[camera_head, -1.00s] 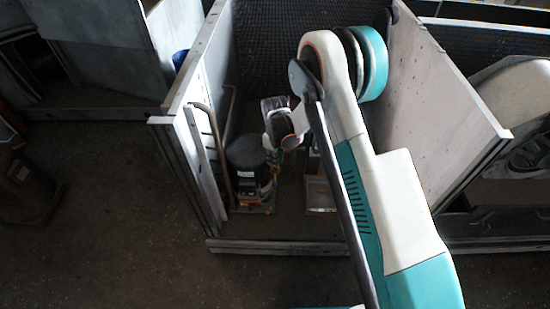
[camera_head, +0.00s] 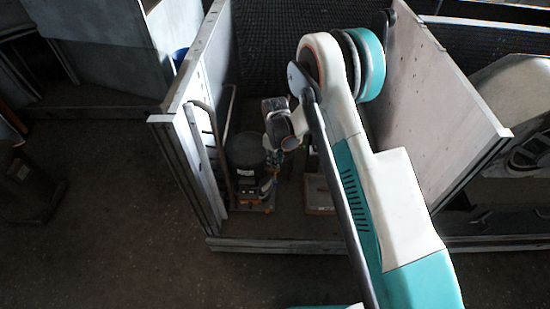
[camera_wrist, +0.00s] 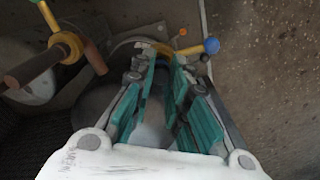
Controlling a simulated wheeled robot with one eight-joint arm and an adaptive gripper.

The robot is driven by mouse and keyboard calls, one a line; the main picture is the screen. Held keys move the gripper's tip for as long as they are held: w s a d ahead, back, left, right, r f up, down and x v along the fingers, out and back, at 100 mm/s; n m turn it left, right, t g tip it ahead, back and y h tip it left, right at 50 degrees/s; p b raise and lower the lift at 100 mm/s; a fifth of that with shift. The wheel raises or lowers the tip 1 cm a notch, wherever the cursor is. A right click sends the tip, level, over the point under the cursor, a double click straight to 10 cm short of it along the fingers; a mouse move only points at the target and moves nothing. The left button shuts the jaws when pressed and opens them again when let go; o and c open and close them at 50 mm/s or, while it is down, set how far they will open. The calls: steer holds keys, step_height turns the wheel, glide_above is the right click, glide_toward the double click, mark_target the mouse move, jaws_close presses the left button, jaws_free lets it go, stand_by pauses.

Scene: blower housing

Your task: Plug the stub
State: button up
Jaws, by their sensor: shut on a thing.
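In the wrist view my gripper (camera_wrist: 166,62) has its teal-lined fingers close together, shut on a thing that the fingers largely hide. A yellow curved part (camera_wrist: 152,47) shows at the fingertips; I cannot tell whether it is the held thing. A blue ball (camera_wrist: 211,46) on a short yellow rod is just right of the tips. To the left is a brown pipe (camera_wrist: 30,72) ending in a yellow collar (camera_wrist: 66,45); I cannot tell whether it is the stub. In the head view my gripper (camera_head: 276,130) is small and dark, above or beside a dark round-topped machine (camera_head: 245,152).
Pale panels stand left (camera_head: 200,75) and right (camera_head: 435,90) of the bay, with a dark mesh wall behind. A bent pipe rail (camera_head: 215,150) runs by the left panel. A small box (camera_head: 319,195) lies on the bay floor. Open floor (camera_head: 120,240) is at the left.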

steer(key=shift+f, duration=0.6)
stand_by(1.2)
steer(key=o, duration=1.3)
steer(key=shift+r, duration=0.15)
steer(key=shift+r+p, duration=1.4)
steer(key=shift+r, duration=1.95)
